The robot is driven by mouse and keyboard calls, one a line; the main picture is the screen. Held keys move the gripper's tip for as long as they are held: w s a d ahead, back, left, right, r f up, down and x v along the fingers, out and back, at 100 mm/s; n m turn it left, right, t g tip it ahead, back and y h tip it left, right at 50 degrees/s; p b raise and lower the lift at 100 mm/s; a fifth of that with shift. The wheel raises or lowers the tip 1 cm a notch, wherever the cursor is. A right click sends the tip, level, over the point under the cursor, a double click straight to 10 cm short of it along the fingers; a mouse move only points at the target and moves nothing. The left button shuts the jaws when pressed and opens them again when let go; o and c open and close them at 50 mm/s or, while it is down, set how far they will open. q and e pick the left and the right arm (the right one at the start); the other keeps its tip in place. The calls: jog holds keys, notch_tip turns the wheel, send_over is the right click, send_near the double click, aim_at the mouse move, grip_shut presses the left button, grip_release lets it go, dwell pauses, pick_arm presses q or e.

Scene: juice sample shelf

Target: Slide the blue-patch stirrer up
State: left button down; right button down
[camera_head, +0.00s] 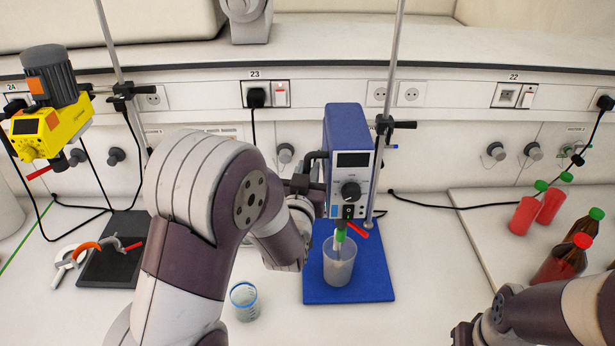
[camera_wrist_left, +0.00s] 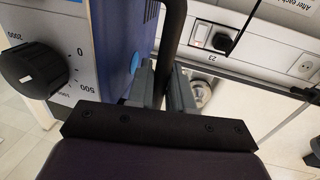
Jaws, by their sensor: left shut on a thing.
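The blue-patch stirrer (camera_head: 347,130) is a blue box with a grey front, a black display and a black knob, on an upright rod. Its round blue patch (camera_wrist_left: 135,62) shows on its side in the left wrist view. A black handle (camera_wrist_left: 173,40) stands out from that side. My left gripper (camera_head: 306,187) is at the stirrer's left side, and its fingers (camera_wrist_left: 163,88) are shut on the handle. The stirring shaft with a green part reaches down into a clear beaker (camera_head: 338,268) on the blue base plate (camera_head: 375,280).
A yellow stirrer (camera_head: 50,125) stands at the left. A small clear cup (camera_head: 244,299) is left of the base plate. Red bottles (camera_head: 558,264) with green and red caps stand at the right. The wall with sockets (camera_head: 267,94) is close behind. Bench right of the plate is clear.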

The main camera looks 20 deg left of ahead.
pick_arm(q)
notch_tip(320, 180, up, 15)
jog(key=p, duration=0.5)
jog(key=shift+r, duration=0.35)
jog(key=c, duration=1.2)
grip_release()
jog(key=s+b, duration=0.1)
jog(key=s, duration=0.3)
jog(key=s+b, duration=0.2)
jog(key=s, duration=0.2)
jog(key=s+d+b, duration=0.1)
jog(key=s+b, duration=0.1)
jog(key=s, duration=0.2)
jog(key=shift+s+f, duration=0.2)
jog(key=shift+s, duration=0.1)
